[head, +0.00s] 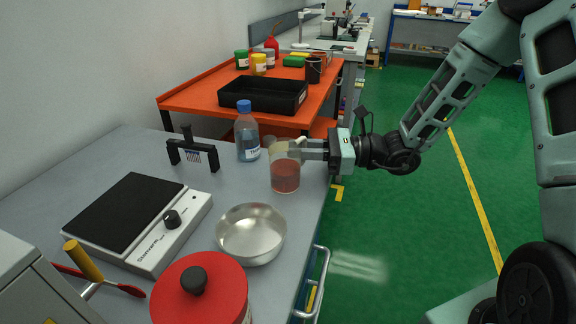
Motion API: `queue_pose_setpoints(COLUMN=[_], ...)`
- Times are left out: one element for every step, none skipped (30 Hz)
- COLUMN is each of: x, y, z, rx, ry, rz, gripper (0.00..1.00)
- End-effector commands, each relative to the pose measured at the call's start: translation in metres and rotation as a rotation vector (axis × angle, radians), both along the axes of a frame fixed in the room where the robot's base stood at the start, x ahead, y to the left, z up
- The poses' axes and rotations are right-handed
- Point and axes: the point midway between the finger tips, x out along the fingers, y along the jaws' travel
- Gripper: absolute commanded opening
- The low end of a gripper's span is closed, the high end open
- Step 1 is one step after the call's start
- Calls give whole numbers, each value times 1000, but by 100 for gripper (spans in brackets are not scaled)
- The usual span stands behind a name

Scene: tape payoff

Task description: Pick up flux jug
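A clear jug with reddish-brown liquid (285,178) stands upright on the grey bench near its right edge. It carries no label I can read; it looks like the flux jug. My gripper (300,149) reaches in from the right, level with the jug's upper part. Its fingers overlap the jug's rim in the picture, and the fingertips are partly hidden. I cannot tell whether they touch the jug or are closed on it.
A blue-capped bottle (248,134) stands close behind the jug, to its left. A metal bowl (251,234) is in front of it. A hotplate stirrer (136,221), a black stand (193,155) and a red-lidded container (199,291) occupy the bench. An orange cart (190,98) stands behind.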

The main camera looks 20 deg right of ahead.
Motion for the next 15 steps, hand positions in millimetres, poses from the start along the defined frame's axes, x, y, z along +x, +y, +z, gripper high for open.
queue_pose_setpoints(x=[2,3,4,4,5,5,5,5,5,5,5,5,5,5,5], y=[6,8,10,12,12,13,13,12,12,12,12,12,12,12,12], z=[0,0,0,0,0,0,0,0,0,0,0,0,0,0,0], rx=[1,1,1,1,1,1,1,1,1,1,1,1,1,1,1], ry=[0,0,-1,-1,-1,-1,-1,-1,-1,-1,-1,0,0,0,0], rz=[2,1,1,1,0,0,-1,-1,-1,-1,-1,-1,-1,-1,-1], gripper=[19,19,19,19,19,19,19,19,19,19,19,8,0,0,0])
